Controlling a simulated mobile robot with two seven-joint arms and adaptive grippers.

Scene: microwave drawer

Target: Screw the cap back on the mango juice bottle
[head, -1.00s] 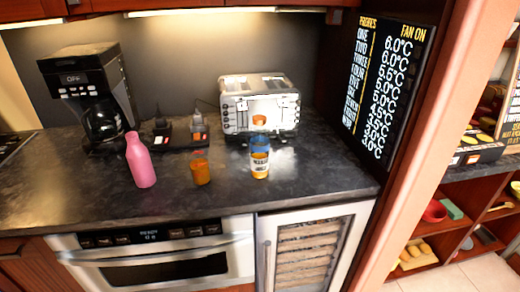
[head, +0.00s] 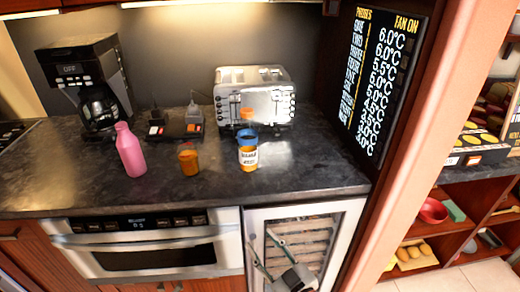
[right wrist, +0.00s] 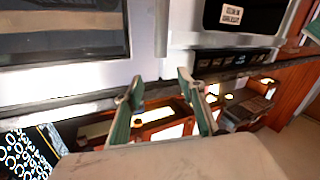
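The likely mango juice bottle (head: 248,157) stands upright on the counter in the head view, with orange contents, a white label and a blue top. I cannot tell whether the blue part is a cap seated on it. A small orange container (head: 189,161) stands to its left; I cannot tell if a separate cap lies nearby. My right gripper (head: 261,236) is low in front of the glass-door cooler, below the counter edge and well short of the bottle. In the right wrist view its two fingers (right wrist: 159,80) are apart with nothing between them. My left gripper is not in view.
A pink bottle (head: 130,152) stands left on the dark counter (head: 310,178). A coffee maker (head: 85,85), a toaster (head: 255,88) and small devices (head: 175,126) stand behind. A built-in oven (head: 150,250) and cooler (head: 320,225) are below. The counter's right part is clear.

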